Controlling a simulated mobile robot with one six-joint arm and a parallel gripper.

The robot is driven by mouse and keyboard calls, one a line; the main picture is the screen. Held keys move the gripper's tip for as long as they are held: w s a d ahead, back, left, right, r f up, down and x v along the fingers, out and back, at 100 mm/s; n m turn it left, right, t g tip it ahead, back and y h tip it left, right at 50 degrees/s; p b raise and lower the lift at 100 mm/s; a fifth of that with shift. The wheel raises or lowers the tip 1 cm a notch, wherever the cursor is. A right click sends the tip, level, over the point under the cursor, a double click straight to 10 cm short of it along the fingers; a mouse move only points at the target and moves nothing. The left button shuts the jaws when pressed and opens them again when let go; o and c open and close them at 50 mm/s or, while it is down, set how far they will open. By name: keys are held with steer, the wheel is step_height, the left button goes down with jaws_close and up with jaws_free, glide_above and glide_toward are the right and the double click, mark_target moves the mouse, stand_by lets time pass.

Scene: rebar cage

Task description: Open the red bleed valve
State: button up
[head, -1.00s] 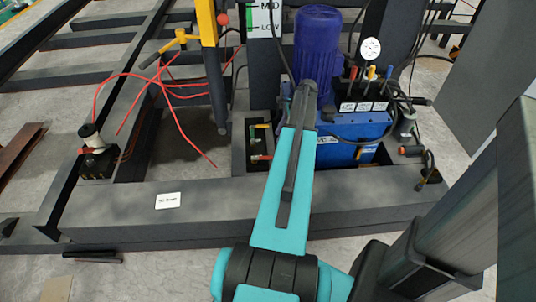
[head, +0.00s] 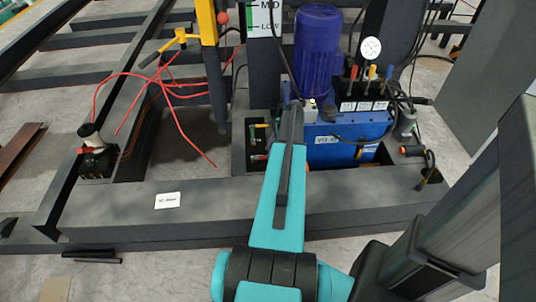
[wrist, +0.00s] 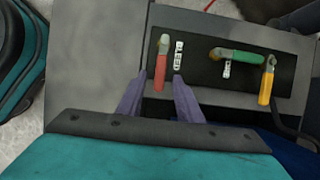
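The red bleed valve handle (wrist: 160,68) is in the upper middle of the wrist view, pointing down toward my gripper from its brass fitting. A white BLEED tag (wrist: 178,55) stands right beside it. My gripper (wrist: 158,98) is open, with its two purple-grey fingers on either side of the handle's lower end in the picture. I cannot tell whether they touch it. In the head view the red handle (head: 258,157) shows just left of my arm, and my gripper's fingers are hidden there.
A green lever (wrist: 240,57) and a yellow lever (wrist: 265,88) sit on the same dark panel, right of the red one. A blue pump unit (head: 340,140) with a purple motor (head: 318,55) stands behind. Red hoses (head: 165,85) hang at the left. Dark steel beams (head: 130,215) surround the panel.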

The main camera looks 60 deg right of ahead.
mark_target(262, 157)
steer(key=shift+x, duration=1.2)
jaws_close()
